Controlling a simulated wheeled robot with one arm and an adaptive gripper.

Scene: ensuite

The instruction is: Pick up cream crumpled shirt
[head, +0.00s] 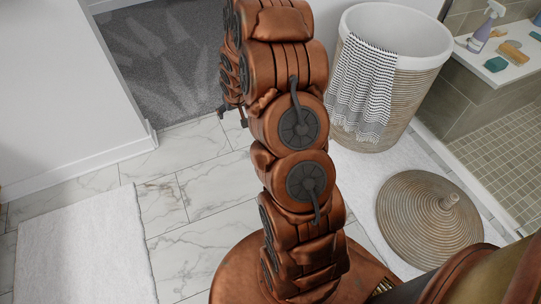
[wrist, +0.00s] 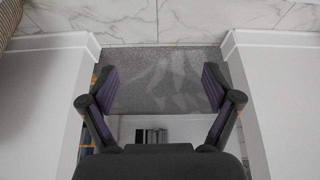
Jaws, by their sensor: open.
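No cream crumpled shirt can be made out in either view. A tall woven basket with a white lining (head: 425,45) stands at the upper right in the head view. A black-and-white patterned cloth (head: 362,90) hangs over its rim. The inside of the basket shows only in part, and no garment can be seen there. My gripper (wrist: 162,88) is open and empty in the wrist view, its two fingers wide apart, with grey carpet beyond them. My arm hides the middle of the head view.
A round woven lid (head: 425,225) with a knob lies on a white mat at the right. A tiled ledge holds a spray bottle (head: 484,28) and a teal sponge (head: 496,64). Another white mat (head: 85,250) lies at lower left. Marble floor (head: 200,190) is clear near the doorway and grey carpet (head: 165,45).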

